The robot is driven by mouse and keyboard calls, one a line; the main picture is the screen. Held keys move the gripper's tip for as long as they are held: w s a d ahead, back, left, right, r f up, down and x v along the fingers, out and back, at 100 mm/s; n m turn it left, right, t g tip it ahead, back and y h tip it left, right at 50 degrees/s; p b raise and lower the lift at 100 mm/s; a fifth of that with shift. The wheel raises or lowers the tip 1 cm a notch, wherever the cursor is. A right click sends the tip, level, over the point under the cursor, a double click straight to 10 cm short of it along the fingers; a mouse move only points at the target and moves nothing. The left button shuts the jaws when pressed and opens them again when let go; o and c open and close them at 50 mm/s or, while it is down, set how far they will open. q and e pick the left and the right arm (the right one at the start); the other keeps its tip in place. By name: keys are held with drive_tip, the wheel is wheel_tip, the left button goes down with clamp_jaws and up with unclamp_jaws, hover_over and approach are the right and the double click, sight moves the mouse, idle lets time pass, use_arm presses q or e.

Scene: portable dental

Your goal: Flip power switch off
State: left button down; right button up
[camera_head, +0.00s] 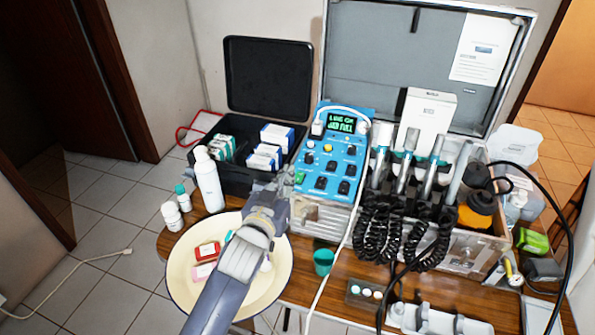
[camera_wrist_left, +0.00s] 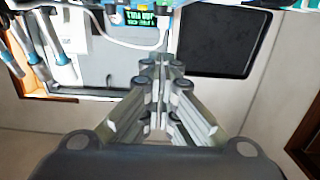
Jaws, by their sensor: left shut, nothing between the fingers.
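The blue control panel (camera_head: 340,160) of the dental unit has a lit green-text display (camera_head: 341,124), several knobs and black switches. A small green switch (camera_head: 300,178) sits at its lower left edge. I cannot tell which switch is the power switch or how it is set. My left gripper (camera_head: 286,178) is shut and empty, its tips close to the panel's lower left edge; I cannot tell whether they touch it. In the left wrist view the shut fingers (camera_wrist_left: 160,62) point towards the panel, whose display (camera_wrist_left: 140,18) shows upside down at the top.
A black open case (camera_head: 266,82) with boxes stands left of the panel. A white bottle (camera_head: 209,180) and a round cream tray (camera_head: 183,262) are nearby. Handpieces with coiled black cords (camera_head: 385,230) are on the right. A teal cup (camera_head: 323,261) stands in front.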

use_arm(q)
hover_over(298, 182)
drive_tip(key=shift+s+a+f+p, duration=0.1)
drive_tip(key=shift+s+f+p, duration=0.1)
drive_tip(key=shift+p, duration=0.1)
wheel_tip(298, 182, down, 3)
drive_tip(key=shift+w+r, duration=0.1)
drive_tip(key=shift+f, duration=0.65)
drive_tip(key=shift+w, duration=0.1)
